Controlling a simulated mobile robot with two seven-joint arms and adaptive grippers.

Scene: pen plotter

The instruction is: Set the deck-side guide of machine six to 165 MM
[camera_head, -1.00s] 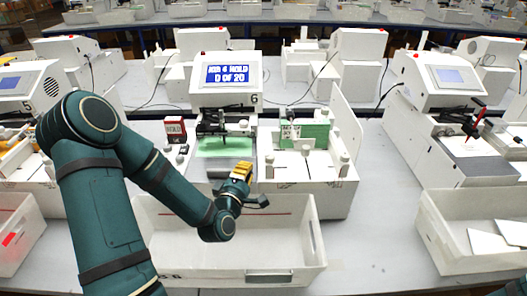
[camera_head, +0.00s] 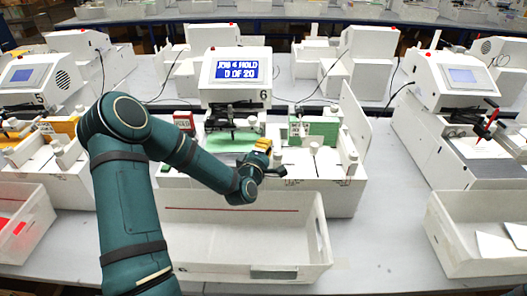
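Machine six (camera_head: 236,88) stands in the middle, with a 6 below its screen (camera_head: 234,69), which shows a job on HOLD and 0 OF 20. Its white deck (camera_head: 340,195) extends to the right with a green stack (camera_head: 320,130), a small labelled plate and several white posts or knobs (camera_head: 314,148). I cannot tell which piece is the deck-side guide, and no millimetre scale is readable. My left gripper (camera_head: 272,168), dark with a yellow part, hangs over the machine's front, left of these posts. Its finger opening is unclear. My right gripper is out of view.
A white bin (camera_head: 250,270) stands in front of machine six, below my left forearm. A red HOLD block (camera_head: 184,122) is left of the pen carriage (camera_head: 232,120). An upright white panel (camera_head: 355,115) bounds the deck's right side.

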